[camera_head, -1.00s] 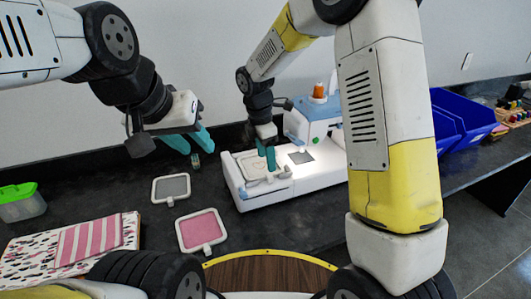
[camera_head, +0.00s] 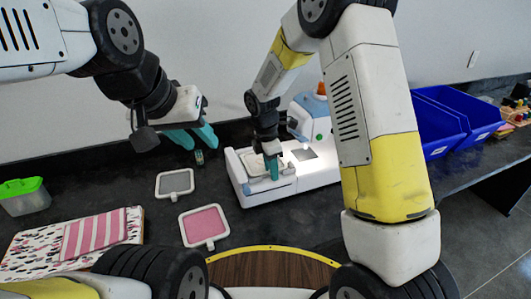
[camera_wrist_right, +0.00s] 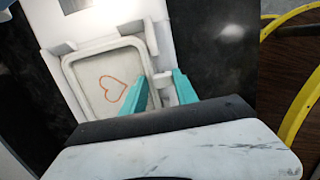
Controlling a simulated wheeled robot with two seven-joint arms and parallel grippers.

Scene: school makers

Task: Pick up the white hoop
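The white hoop (camera_head: 254,164) is a rounded rectangular frame on the bed of the white sewing machine (camera_head: 262,196). In the right wrist view its pale cloth carries a brown-orange heart outline (camera_wrist_right: 112,87). My right gripper (camera_head: 271,168) is down at the hoop's near right side. In the right wrist view its two teal fingers (camera_wrist_right: 161,92) stand apart, one on each side of the hoop's small tab (camera_wrist_right: 162,88); I cannot tell if they touch it. My left gripper (camera_head: 193,138) is open and empty above the table, left of the machine.
A grey hoop (camera_head: 175,182) and a pink hoop (camera_head: 203,224) lie on the dark table left of the machine. Patterned and striped cloth (camera_head: 94,236) and a green-lidded box (camera_head: 23,197) are further left. Blue bins (camera_head: 470,128) stand at right.

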